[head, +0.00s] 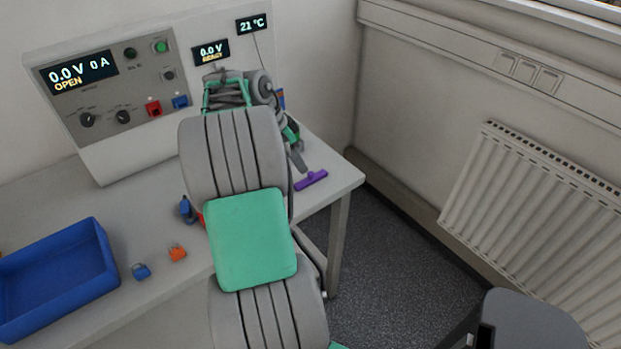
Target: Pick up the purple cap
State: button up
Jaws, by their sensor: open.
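The purple cap (311,180) is a long narrow bar with a small raised part. It lies on the bench top near the right edge. My gripper (297,157) is just behind and to the left of it, reaching down toward the bench, with a visible finger close to the cap. The jaws are open, and I see nothing held between them. My arm hides much of the gripper and the bench around it.
A cycler panel (128,73) with displays stands at the back left. A blue tray (107,262) sits at the front left. The bench's right edge is close to the cap; a radiator (535,205) is at the right.

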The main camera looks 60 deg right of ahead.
aim_at(310, 173)
jog(key=shift+m, duration=0.4)
jog(key=x, duration=0.2)
jog(key=p+x, duration=0.1)
jog(key=x, duration=0.2)
jog(key=d+x, duration=0.1)
jog(key=x, duration=0.2)
jog(key=shift+s, duration=0.3)
jog(key=shift+c, duration=0.5)
grip_shut()
